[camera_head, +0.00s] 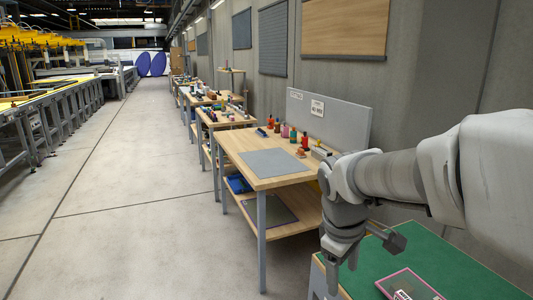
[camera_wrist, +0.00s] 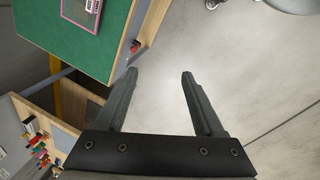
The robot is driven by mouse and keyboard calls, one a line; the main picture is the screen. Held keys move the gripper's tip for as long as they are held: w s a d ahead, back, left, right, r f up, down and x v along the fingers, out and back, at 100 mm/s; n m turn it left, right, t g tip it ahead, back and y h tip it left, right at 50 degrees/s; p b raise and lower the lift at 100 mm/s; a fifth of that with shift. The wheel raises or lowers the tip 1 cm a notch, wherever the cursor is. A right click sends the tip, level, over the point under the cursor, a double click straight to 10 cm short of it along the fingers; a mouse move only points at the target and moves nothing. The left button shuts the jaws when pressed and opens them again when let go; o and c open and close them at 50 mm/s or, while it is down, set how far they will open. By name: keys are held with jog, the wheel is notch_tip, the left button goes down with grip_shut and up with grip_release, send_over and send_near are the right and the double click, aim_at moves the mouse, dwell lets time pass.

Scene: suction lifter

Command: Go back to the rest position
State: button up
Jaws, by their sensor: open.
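My gripper (camera_wrist: 160,75) is open in the wrist view, with two dark fingers apart and nothing between them but the pale concrete floor. In the head view my arm (camera_head: 395,175) reaches in from the right, and its end hangs near the left edge of the green-topped table (camera_head: 440,262). The green table top also shows at the upper left in the wrist view (camera_wrist: 50,35). A pink-edged flat item (camera_head: 405,284) lies on it, and this item shows at the top of the wrist view (camera_wrist: 82,12).
A wooden workbench (camera_head: 235,142) with a grey mat (camera_head: 272,162) and several small coloured items stands beyond the green table. More benches line the wall behind it. Yellow-topped machinery (camera_head: 30,60) stands at far left. The concrete floor (camera_head: 130,200) between is clear.

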jog(key=s+r+m+t+y+p, duration=0.1)
jog(key=s+r+m+t, duration=0.2)
jog(key=s, duration=1)
jog(key=shift+s+a+r+m+t+y+p, duration=0.25)
jog(key=shift+r+m, duration=0.9)
jog(key=shift+m, duration=1.75)
